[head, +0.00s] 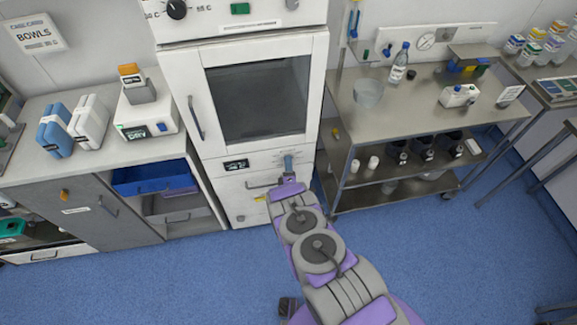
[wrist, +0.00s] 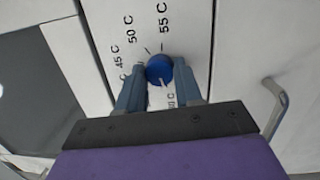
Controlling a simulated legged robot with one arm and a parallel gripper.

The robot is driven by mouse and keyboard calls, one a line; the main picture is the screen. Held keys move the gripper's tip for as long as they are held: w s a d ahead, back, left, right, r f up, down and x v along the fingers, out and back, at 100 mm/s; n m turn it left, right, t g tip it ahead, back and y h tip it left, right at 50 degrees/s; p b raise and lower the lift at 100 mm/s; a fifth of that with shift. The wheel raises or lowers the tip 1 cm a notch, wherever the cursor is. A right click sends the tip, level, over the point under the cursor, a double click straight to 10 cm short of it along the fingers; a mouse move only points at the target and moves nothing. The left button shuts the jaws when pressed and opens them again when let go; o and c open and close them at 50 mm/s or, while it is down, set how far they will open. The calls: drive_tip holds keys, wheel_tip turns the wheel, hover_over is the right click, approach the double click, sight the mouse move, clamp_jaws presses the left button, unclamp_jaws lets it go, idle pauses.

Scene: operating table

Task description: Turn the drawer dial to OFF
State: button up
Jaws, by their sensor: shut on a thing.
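The drawer dial is a round blue knob (wrist: 159,70) on a white panel in the wrist view. Temperature marks, among them 45 C, 50 C and 55 C, are printed around it. My gripper (wrist: 159,85) has one finger on each side of the knob and is shut on it. In the head view my gripper (head: 288,168) reaches the panel below the cabinet's glass door, and it hides the dial there. An OFF mark cannot be made out.
The white cabinet (head: 180,75) has a vertical door handle (head: 196,118). A small display (head: 236,165) sits left of my gripper. A drawer handle (wrist: 276,108) is close on the right in the wrist view. A metal cart (head: 345,125) stands right, an open blue drawer (head: 150,178) left.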

drive_tip(key=n, duration=0.2)
drive_tip(key=f+n+b, duration=0.1)
drive_tip(key=n, duration=0.1)
drive_tip(key=shift+s+n+y, duration=0.2)
drive_tip(key=shift+n+y, duration=0.1)
drive_tip(key=shift+n, duration=0.1)
drive_tip(key=shift+n+y+b, duration=0.4)
drive_tip(key=shift+n+b, duration=0.2)
drive_tip(key=shift+n, duration=0.9)
drive_tip(key=o, duration=0.8)
drive_tip(key=shift+w, duration=0.1)
drive_tip(key=shift+o, duration=1.2)
drive_tip(key=shift+w+r, duration=0.1)
drive_tip(key=shift+r, duration=0.15)
